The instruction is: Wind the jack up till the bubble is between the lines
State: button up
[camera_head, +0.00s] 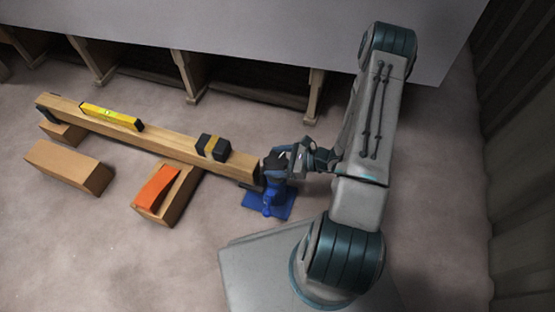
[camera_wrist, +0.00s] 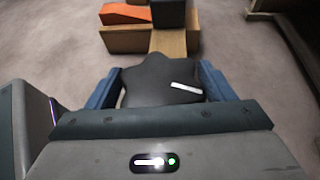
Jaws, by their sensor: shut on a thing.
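A blue jack (camera_head: 268,203) stands on its square blue base under the right end of a long wooden beam (camera_head: 190,147). My gripper (camera_head: 281,166) is at the top of the jack. In the wrist view my gripper (camera_wrist: 160,90) is shut on a dark, lobed hand knob (camera_wrist: 158,82) with a white mark on it. The blue fingers lie on either side of the knob. A yellow spirit level (camera_head: 111,116) lies on the beam toward its left end. Its bubble and lines are too small to read.
A black block with a yellow band (camera_head: 213,147) sits on the beam. An orange wedge (camera_head: 155,187) lies on a wooden block (camera_head: 180,198). Another wooden block (camera_head: 69,166) lies at left. The floor in front is clear; a wall stands at right.

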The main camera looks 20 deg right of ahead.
jog(key=n+g+y, duration=0.1)
jog(key=n+g, duration=0.3)
jog(key=shift+p, duration=0.4)
jog(key=shift+s+a+f+n+g+y, duration=0.1)
jog(key=shift+n+g+y, duration=0.3)
jog(key=shift+n+g, duration=1.4)
jog(key=shift+g, duration=0.5)
jog(key=o, duration=0.7)
jog(key=shift+c, duration=0.2)
jog(key=shift+d+r+p, duration=0.25)
jog(key=shift+d+p, duration=0.05)
jog(key=shift+d, duration=0.1)
jog(key=p+v, duration=0.3)
jog(key=v, duration=1)
jog(key=shift+a+r, duration=0.1)
jog(key=shift+r, duration=0.05)
